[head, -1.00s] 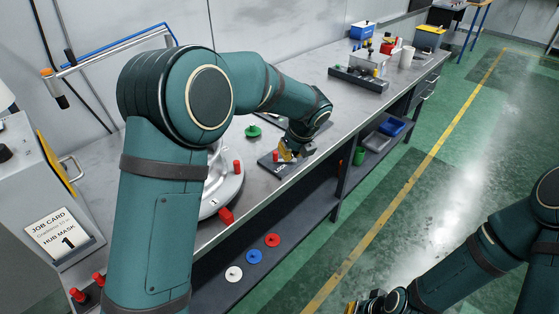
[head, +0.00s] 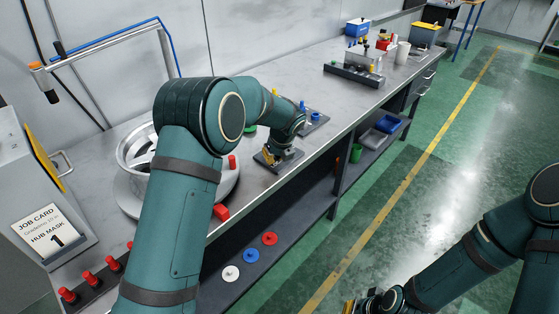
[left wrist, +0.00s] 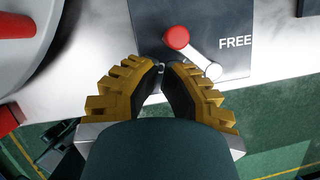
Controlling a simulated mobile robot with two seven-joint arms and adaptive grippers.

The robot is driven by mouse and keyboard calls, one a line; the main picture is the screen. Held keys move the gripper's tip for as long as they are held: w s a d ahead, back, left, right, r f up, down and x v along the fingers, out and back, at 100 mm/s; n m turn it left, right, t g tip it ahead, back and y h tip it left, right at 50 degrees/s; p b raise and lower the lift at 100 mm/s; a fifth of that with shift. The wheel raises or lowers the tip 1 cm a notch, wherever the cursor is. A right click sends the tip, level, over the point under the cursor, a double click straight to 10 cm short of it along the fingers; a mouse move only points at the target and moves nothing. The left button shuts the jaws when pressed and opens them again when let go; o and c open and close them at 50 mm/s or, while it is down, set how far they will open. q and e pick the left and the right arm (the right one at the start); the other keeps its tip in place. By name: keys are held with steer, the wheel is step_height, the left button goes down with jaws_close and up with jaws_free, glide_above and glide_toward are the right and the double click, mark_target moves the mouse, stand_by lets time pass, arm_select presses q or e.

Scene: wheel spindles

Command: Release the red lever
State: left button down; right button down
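The lever's red knob (left wrist: 176,37) shows in the left wrist view, with a silver arm (left wrist: 205,65) running down to the right. It is on a dark plate (left wrist: 240,55) marked FREE. In the head view the same plate (head: 264,163) is on the bench, partly hidden by my left gripper (head: 283,157). In the left wrist view, the yellow-backed fingers of that gripper (left wrist: 163,66) meet closely at their tips, just short of the knob, with nothing seen between them. My right gripper (head: 366,303) is at the bottom of the head view; its fingers are unclear.
A silver wheel (head: 135,150) is left of the plate, partly behind my left arm. A red block (head: 221,211) lies near the bench's front edge. A dark tray with blue pegs (head: 315,120) is behind the plate.

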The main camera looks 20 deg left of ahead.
arm_select(q)
steer(key=shift+w+a, duration=0.1)
stand_by(0.4)
steer(key=shift+w+a+m+p, duration=0.1)
steer(key=shift+a+m+p, duration=0.1)
steer(key=shift+m+p, duration=0.25)
steer(key=shift+w+a+m+p, duration=0.1)
steer(key=shift+m+p, duration=0.15)
steer(key=shift+p, duration=0.2)
steer(key=shift+w+m+p, duration=0.15)
steer(key=shift+m+p, duration=0.15)
